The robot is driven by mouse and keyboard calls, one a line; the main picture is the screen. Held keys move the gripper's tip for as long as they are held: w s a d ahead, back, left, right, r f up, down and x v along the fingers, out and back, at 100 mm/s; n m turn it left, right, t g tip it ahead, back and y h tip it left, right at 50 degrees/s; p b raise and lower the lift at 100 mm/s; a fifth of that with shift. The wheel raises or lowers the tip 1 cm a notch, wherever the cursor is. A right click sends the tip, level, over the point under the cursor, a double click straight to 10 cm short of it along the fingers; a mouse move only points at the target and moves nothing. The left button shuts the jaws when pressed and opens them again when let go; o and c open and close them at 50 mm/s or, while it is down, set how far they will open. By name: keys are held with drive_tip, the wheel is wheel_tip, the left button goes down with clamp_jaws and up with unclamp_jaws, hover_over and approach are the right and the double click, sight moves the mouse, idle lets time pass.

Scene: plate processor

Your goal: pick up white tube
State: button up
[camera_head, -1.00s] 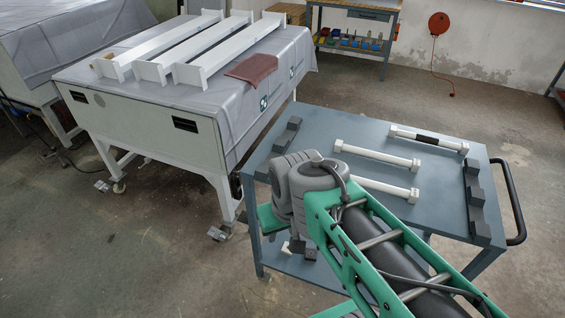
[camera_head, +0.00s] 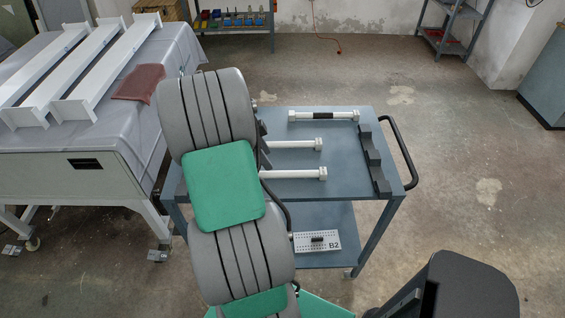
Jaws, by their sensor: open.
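Three white tubes with square end blocks lie across the blue-grey cart top (camera_head: 345,187). The far tube (camera_head: 345,115) has a black band around its middle and shows nearly whole. The middle tube (camera_head: 297,144) and the near tube (camera_head: 294,174) are plain white. My arm's grey joints and green link stand in front of the cart's left side and hide the left ends of these two tubes. I cannot make out my gripper in this view.
A dark notched rack (camera_head: 375,165) runs along the cart's right side, beside the black handle (camera_head: 402,155). A lower shelf holds a plate marked B2 (camera_head: 317,241). At left, a cloth-covered table (camera_head: 120,125) carries white beams (camera_head: 115,65) and a reddish cloth (camera_head: 139,82).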

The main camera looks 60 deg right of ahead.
sight(282, 172)
drive_tip(key=shift+s+d+f+m+g, duration=0.2)
drive_tip(key=shift+s+d+m, duration=0.15)
drive_tip(key=shift+s, duration=0.15)
drive_tip(key=shift+s+d+f+m+g, duration=0.1)
drive_tip(key=shift+s+d+f+m, duration=0.05)
drive_tip(key=shift+s+d+m, duration=0.25)
drive_tip(key=x, duration=0.2)
drive_tip(key=p+x, duration=0.1)
drive_tip(key=x, duration=0.1)
drive_tip(key=p+x, duration=0.1)
drive_tip(key=x, duration=0.1)
drive_tip(key=shift+s+a+f, duration=0.1)
drive_tip(key=shift+a+f, duration=0.15)
drive_tip(key=shift+s+d+f, duration=0.1)
drive_tip(key=shift+f, duration=0.4)
drive_tip(key=shift+c, duration=0.4)
clamp_jaws()
